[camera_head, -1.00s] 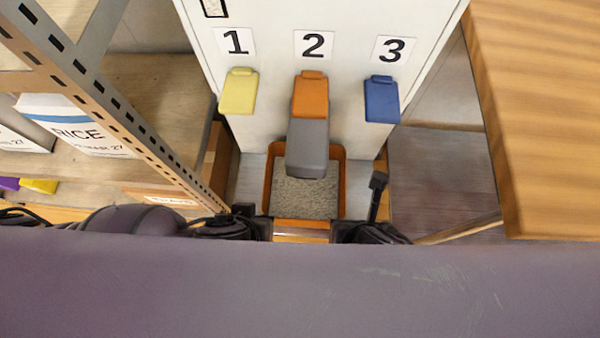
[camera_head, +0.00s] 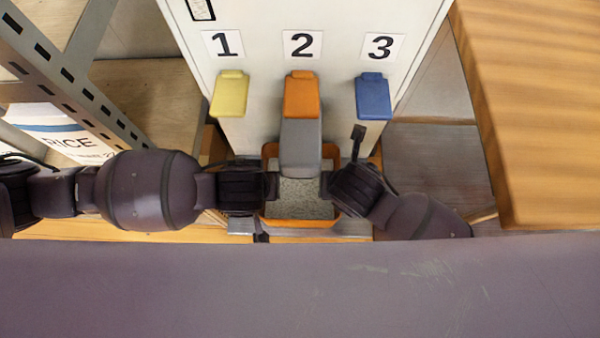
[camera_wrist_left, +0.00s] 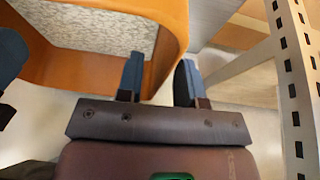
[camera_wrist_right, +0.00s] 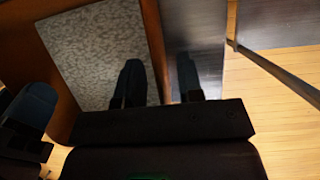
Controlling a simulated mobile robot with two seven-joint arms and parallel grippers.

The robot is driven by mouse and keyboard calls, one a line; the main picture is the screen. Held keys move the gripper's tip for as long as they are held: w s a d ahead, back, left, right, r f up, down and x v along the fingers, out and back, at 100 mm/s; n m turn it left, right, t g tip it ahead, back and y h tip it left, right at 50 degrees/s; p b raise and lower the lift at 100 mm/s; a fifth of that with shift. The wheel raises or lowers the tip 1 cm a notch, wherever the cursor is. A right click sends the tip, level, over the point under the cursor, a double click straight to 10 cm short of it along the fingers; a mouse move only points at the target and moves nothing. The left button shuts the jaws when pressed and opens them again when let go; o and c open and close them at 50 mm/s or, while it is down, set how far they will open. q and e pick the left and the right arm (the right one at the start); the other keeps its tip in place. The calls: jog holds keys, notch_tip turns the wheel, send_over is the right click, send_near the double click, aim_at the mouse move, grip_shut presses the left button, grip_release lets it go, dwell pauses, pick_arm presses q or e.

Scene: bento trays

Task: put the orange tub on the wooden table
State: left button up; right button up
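The orange tub (camera_head: 300,223) is below the number 2 dispenser and holds grey, grainy contents. My left gripper (camera_head: 268,187) is at its left side and my right gripper (camera_head: 327,185) at its right side. In the left wrist view, the fingers (camera_wrist_left: 160,82) stand apart on either side of the tub's orange wall (camera_wrist_left: 172,25), with a gap showing. In the right wrist view, the fingers (camera_wrist_right: 160,85) likewise straddle the opposite wall, apart. Whether any finger touches the wall is unclear. The wooden table (camera_head: 535,110) is at the right.
A white cabinet (camera_head: 262,135) carries yellow (camera_head: 229,95), orange (camera_head: 301,97) and blue (camera_head: 373,98) dispensers. The grey spout (camera_head: 301,148) overhangs the tub. A metal shelf rack (camera_head: 60,75) with a rice bag (camera_head: 70,140) stands close on the left.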

pick_arm(q)
jog(key=shift+f, duration=0.1)
pick_arm(e)
jog(key=shift+f, duration=0.15)
pick_arm(q)
grip_shut()
pick_arm(e)
grip_shut()
jog(key=shift+w, duration=0.1)
dwell(1.0)
